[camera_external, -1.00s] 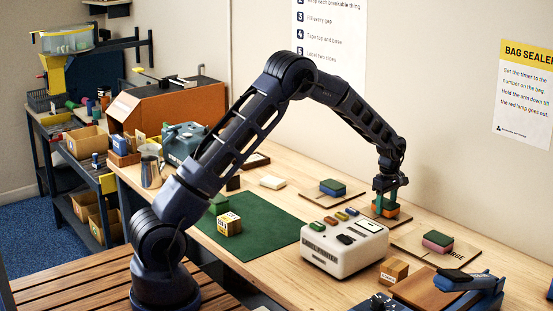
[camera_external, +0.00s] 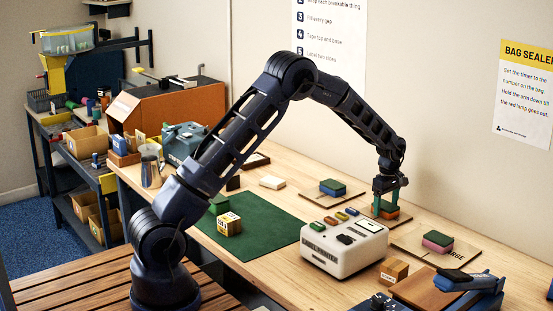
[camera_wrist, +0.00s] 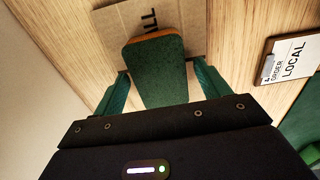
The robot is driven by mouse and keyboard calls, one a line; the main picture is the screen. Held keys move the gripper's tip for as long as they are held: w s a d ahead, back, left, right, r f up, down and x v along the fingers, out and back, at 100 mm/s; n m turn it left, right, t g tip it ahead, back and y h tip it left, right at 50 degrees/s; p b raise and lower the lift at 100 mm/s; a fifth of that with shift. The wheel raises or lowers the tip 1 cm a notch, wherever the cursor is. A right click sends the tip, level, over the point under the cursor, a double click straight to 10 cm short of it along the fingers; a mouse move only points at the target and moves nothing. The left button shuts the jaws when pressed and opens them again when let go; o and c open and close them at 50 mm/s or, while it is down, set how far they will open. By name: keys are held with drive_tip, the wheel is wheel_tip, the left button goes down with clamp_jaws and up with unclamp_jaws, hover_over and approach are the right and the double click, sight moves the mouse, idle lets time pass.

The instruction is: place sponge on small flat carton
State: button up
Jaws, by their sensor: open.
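An orange sponge with a dark green top (camera_wrist: 157,72) lies on a flat carton (camera_wrist: 196,22) in the wrist view. Letters ending in "ALL" show on the carton. My gripper (camera_wrist: 160,72) is open, with one green finger on each side of the sponge; I cannot tell whether either finger touches it. In the external view my gripper (camera_external: 389,190) is low over the same sponge (camera_external: 387,212). The carton (camera_external: 372,214) shows only in part there, behind the white machine and under the sponge.
A carton with a blue and green sponge (camera_external: 333,187) lies to the left, and one marked "RGE" with a pink and green sponge (camera_external: 437,241) to the right. A white machine (camera_external: 343,247) stands in front. A "LOCAL" sign (camera_wrist: 291,58) is at right in the wrist view.

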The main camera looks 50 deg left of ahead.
sight(386, 205)
wheel_tip(386, 205, up, 11)
drive_tip(key=s+a+r+m+t, duration=0.1)
drive_tip(key=s+a+r+m, duration=0.25)
drive_tip(key=s+r, duration=0.85)
drive_tip(key=s+a+r+m+t, duration=0.15)
drive_tip(key=s+r+m, duration=0.35)
drive_tip(key=s+r, duration=0.7)
drive_tip(key=s+a+f+m, duration=0.1)
drive_tip(key=s+m, duration=0.2)
drive_tip(key=s, duration=0.7)
drive_tip(key=s+a+f+m+t, duration=0.1)
drive_tip(key=s+f+m, duration=0.1)
drive_tip(key=s, duration=0.9)
drive_tip(key=s+a+f+m+t, duration=0.1)
drive_tip(key=s+m, duration=0.3)
drive_tip(key=s, duration=0.7)
drive_tip(key=shift+f, duration=0.75)
drive_tip(key=shift+m, duration=0.25)
